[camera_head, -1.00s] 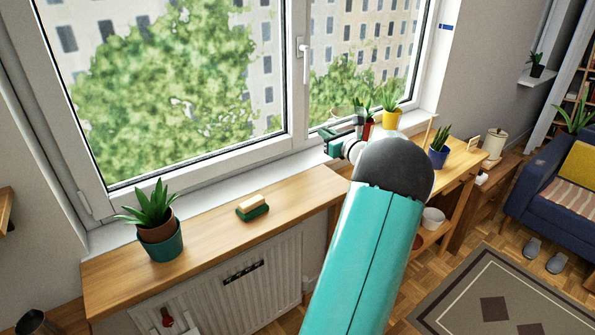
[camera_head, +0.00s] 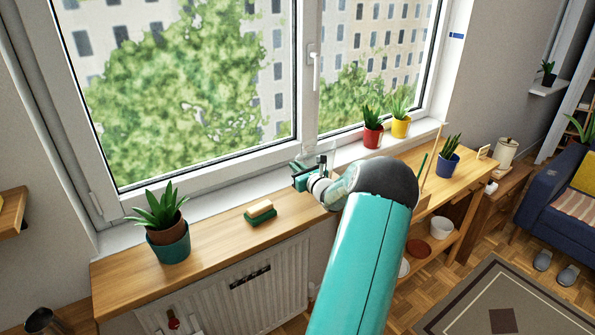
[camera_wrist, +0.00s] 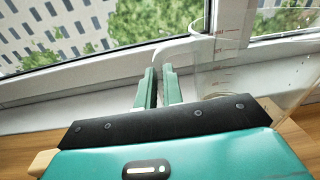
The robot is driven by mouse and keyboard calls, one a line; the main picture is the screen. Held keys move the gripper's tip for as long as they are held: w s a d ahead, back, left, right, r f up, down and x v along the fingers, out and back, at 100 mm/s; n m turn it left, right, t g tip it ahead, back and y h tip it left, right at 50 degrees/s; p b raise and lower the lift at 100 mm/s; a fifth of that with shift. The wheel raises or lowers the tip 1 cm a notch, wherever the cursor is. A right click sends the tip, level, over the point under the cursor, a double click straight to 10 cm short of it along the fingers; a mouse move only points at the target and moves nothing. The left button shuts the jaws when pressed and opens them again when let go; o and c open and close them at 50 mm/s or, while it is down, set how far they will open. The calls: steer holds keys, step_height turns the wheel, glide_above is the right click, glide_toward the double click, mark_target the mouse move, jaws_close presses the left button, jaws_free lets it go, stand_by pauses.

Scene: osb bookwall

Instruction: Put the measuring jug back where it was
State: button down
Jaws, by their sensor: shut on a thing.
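The measuring jug (camera_wrist: 222,60) is clear, with red marks on its wall. It fills the right part of the wrist view, and its handle (camera_wrist: 172,50) reaches toward my fingers. My gripper (camera_wrist: 159,88) is shut on the handle of the measuring jug, with the jug to the right of the fingers. In the head view my gripper (camera_head: 302,177) is in front of the window, over the right end of the wooden sill board (camera_head: 215,235). The jug is small and hard to make out there. I cannot tell whether its base touches anything.
On the board are a sponge (camera_head: 261,209) on a green base and a plant in a teal pot (camera_head: 170,248). A red pot (camera_head: 373,136) and a yellow pot (camera_head: 401,128) stand on the white sill. A blue pot (camera_head: 447,165) stands on the wooden shelf unit at right.

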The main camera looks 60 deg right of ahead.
steer(key=shift+f, duration=0.75)
steer(key=c, duration=1.5)
jaws_free()
steer(key=shift+c, duration=0.2)
steer(key=shift+s+r, duration=0.1)
steer(key=shift+r, duration=0.1)
steer(key=v, duration=1.2)
steer(key=shift+a, duration=0.1)
